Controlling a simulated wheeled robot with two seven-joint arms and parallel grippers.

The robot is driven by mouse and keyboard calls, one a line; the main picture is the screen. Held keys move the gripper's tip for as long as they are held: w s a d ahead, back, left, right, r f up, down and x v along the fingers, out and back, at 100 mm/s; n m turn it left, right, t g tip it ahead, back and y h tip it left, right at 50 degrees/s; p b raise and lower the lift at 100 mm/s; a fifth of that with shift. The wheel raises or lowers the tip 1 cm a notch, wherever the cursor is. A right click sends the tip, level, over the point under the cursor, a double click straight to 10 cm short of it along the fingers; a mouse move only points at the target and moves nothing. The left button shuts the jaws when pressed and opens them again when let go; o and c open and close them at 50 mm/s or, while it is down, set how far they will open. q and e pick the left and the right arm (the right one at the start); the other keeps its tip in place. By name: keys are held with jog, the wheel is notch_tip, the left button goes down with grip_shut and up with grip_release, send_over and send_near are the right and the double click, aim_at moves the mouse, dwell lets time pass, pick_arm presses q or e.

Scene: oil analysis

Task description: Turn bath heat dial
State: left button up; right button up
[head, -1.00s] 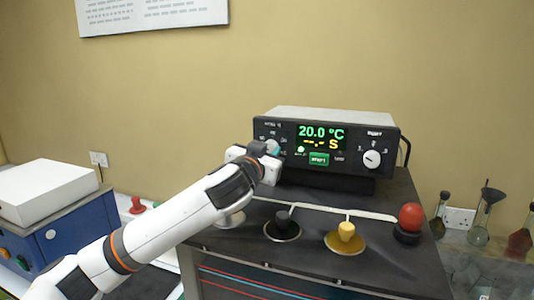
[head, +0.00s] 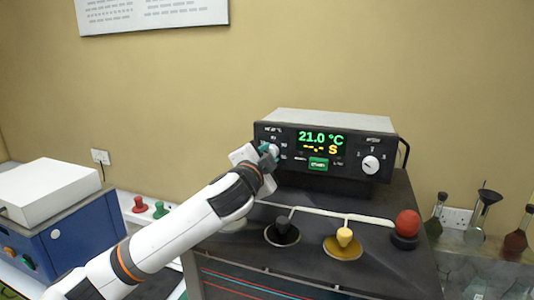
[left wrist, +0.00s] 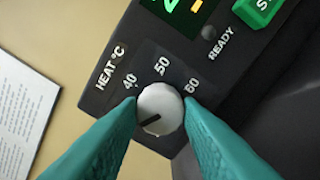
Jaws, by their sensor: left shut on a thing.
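The bath heat dial is a small pale knob with a dark pointer line (left wrist: 160,110) on the left of the black control unit (head: 285,155). In the left wrist view the marks 40, 50 and 60 sit around it, under the label HEAT °C. My left gripper (head: 267,150) is at the dial, its teal fingers on either side of the knob (left wrist: 163,112) and shut on it. The pointer line is toward the lower left in that view. The display (head: 321,142) reads 21.0 °C, with dashes and an S below. My right gripper is not in view.
A second white dial (head: 370,165) and a green button (head: 318,163) are on the panel. Below, the black bench top (head: 390,265) carries a black knob (head: 283,228), a yellow knob (head: 344,237) and a red ball (head: 407,223). Glass flasks (head: 475,235) stand at the right.

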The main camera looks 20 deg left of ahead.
pick_arm(q)
jog(key=shift+m, duration=0.4)
jog(key=o, duration=1)
jog(key=shift+d, duration=0.1)
jog(key=shift+c, duration=0.2)
jog(key=shift+s, duration=0.15)
jog(key=s+b, duration=0.5)
jog(key=s, duration=0.6)
jog(key=shift+s+a, duration=0.25)
jog(key=shift+s, duration=0.15)
